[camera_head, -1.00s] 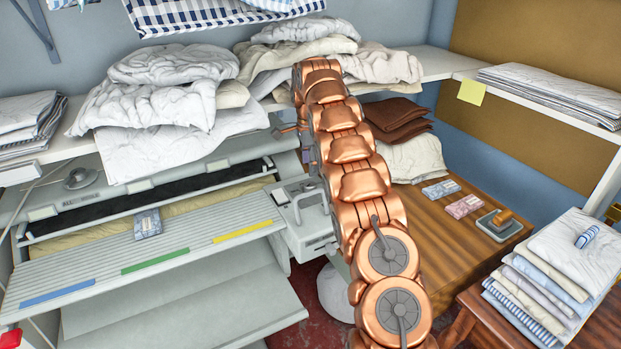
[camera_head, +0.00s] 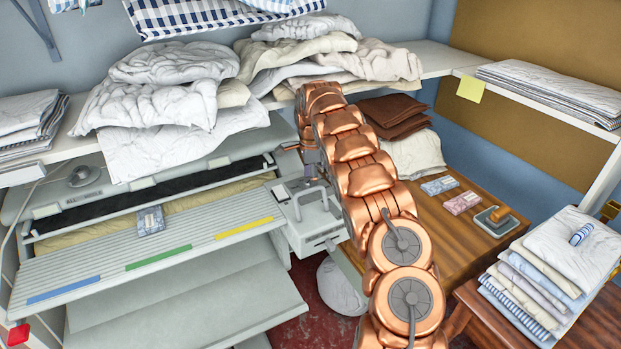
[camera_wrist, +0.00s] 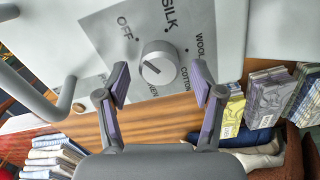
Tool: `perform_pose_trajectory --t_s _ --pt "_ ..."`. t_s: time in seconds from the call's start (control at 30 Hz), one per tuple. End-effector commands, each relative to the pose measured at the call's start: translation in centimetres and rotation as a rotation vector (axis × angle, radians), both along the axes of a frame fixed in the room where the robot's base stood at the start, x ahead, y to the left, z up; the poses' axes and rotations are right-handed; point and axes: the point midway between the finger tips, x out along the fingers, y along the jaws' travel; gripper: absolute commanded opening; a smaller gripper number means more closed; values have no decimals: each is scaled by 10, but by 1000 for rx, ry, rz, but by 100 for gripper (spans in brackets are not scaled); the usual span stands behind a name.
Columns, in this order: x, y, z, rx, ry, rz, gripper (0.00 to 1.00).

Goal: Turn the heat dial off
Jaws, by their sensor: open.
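OFF is up and left of the knob in the wrist view. I cannot tell exactly which setting the mark indicates. My gripper (camera_wrist: 160,86) is open and empty, its purple-padded fingers on either side below the knob in the picture, apparently not touching it. In the head view the ironer (camera_head: 150,250) stands left of my arm; the dial cannot be made out there.
A grey control box (camera_head: 312,215) is at the ironer's right end, close to my arm. A crumpled linen pile (camera_head: 160,85) lies on the shelf above. A wooden table (camera_head: 450,215) holds small packets. A folded stack (camera_head: 560,260) is at the right. A grey curved handle (camera_wrist: 40,100) is left of the dial.

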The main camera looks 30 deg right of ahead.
Motion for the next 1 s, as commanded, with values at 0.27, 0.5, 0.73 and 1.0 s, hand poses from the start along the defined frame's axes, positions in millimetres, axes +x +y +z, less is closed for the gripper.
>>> perform_pose_trajectory --t_s 0.27,0.5,0.73,1.0 --pt "-1 0 -10 1 2 -1 67" --pt "-1 0 -9 0 1 -1 60" --pt "-1 0 -9 0 1 -1 36" --pt "-1 0 -9 0 1 -1 8"
